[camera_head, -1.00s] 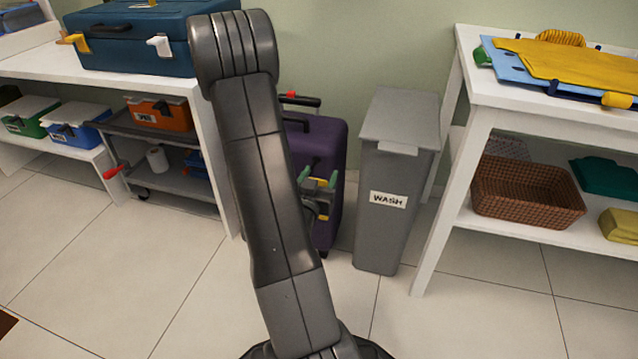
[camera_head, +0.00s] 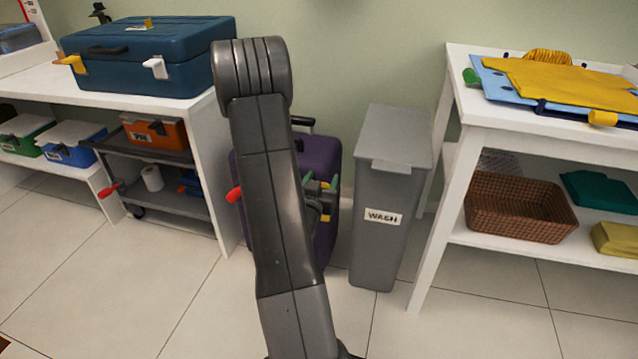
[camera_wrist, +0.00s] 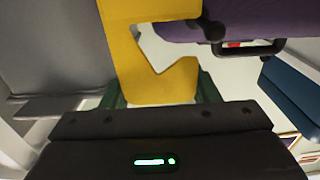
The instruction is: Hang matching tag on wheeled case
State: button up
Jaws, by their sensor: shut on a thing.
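My gripper (camera_head: 321,185) is in front of the purple wheeled case (camera_head: 322,158), partly hidden by my arm. In the wrist view my gripper's green fingers (camera_wrist: 160,88) are shut on a yellow tag (camera_wrist: 152,84) with a notch cut in one side. In the head view only small yellow bits of it show between the fingers. In the head view the case's dark top handle (camera_head: 303,122) stands up beside my arm.
A grey WASH bin (camera_head: 395,170) stands right of the case. A white table (camera_head: 480,128) with a wicker basket (camera_head: 520,208) is farther right. A white bench (camera_head: 212,150) with a blue toolbox (camera_head: 150,55) is left. A red knob-like piece (camera_head: 234,195) shows left of my arm. The front floor is clear.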

aim_at(307, 170)
jog(key=shift+p+x, duration=0.65)
jog(key=shift+x, duration=0.9)
jog(key=shift+w+a+r+p, duration=0.1)
jog(key=shift+w+a+p, duration=0.25)
jog(key=shift+a, duration=0.45)
jog(key=shift+w+a+p, duration=0.15)
jog(key=shift+a+p, duration=0.25)
jog(key=shift+a, duration=0.4)
jog(key=shift+w+a+r+p, duration=0.1)
jog(key=shift+w+a+p, duration=0.25)
jog(key=shift+a, duration=0.45)
jog(key=shift+s+d+f+b, duration=0.1)
jog(key=shift+s+f+b, duration=0.05)
jog(key=shift+f+b, duration=0.8)
jog(key=shift+d, duration=0.1)
jog(key=o, duration=1.3)
jog(key=shift+c, duration=0.2)
jog(key=o, duration=0.4)
jog(key=shift+r, duration=0.1)
